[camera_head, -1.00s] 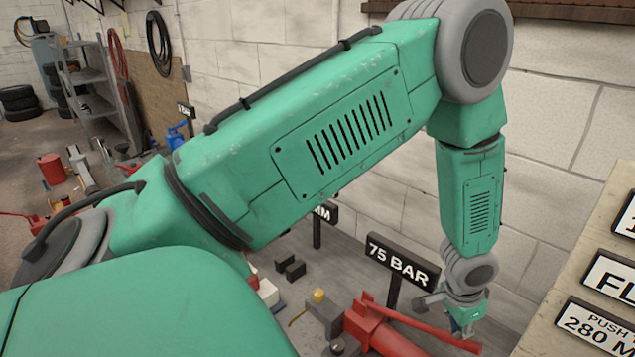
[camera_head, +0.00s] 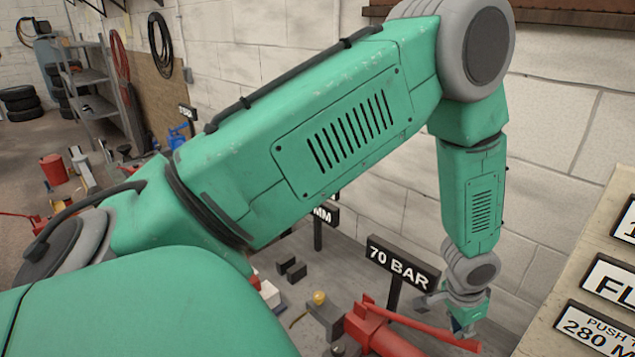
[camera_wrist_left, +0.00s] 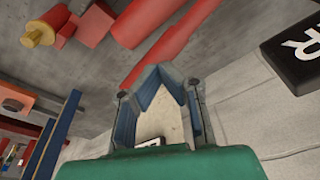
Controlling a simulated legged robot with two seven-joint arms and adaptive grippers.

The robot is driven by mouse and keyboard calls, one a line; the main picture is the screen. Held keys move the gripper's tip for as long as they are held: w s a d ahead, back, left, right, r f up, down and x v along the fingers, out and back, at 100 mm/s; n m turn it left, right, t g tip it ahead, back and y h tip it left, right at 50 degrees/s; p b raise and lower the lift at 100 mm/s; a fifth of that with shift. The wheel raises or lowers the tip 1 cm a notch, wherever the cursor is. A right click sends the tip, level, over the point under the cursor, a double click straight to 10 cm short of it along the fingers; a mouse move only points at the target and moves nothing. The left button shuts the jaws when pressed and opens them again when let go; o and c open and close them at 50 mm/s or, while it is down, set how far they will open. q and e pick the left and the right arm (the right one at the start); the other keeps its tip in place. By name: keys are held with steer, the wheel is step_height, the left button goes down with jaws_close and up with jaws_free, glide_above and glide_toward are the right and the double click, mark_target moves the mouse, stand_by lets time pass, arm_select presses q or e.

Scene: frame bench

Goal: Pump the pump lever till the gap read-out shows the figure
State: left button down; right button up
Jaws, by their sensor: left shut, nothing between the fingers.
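The red pump lever (camera_head: 425,328) slopes down to the right from the red pump (camera_head: 386,338) at the bottom of the head view. My left gripper (camera_head: 462,329) points down just behind the lever's outer end; contact cannot be told. In the left wrist view the gripper (camera_wrist_left: 163,76) has its blue fingers shut on nothing, with red bars just beyond, one probably the lever (camera_wrist_left: 172,43). A black read-out (camera_head: 322,214) ending in MM is mostly hidden by my arm, its figure unseen. Another read-out (camera_head: 402,264) shows 70 BAR. My right gripper is out of view.
A board at the right carries plates, one reading PUSH and 280 M, cut off by the edge (camera_head: 592,326). Dark blocks (camera_head: 292,269) lie on the bench left of the pump. A white block wall (camera_head: 560,130) stands behind. My left arm covers much of the middle.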

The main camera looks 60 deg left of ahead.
arm_select(q)
step_height(320, 180, down, 9)
steer(key=b, duration=0.6)
steer(key=shift+f, duration=0.15)
step_height(320, 180, up, 9)
steer(key=p, duration=0.6)
steer(key=shift+r, duration=0.2)
steer(key=shift+f, duration=0.15)
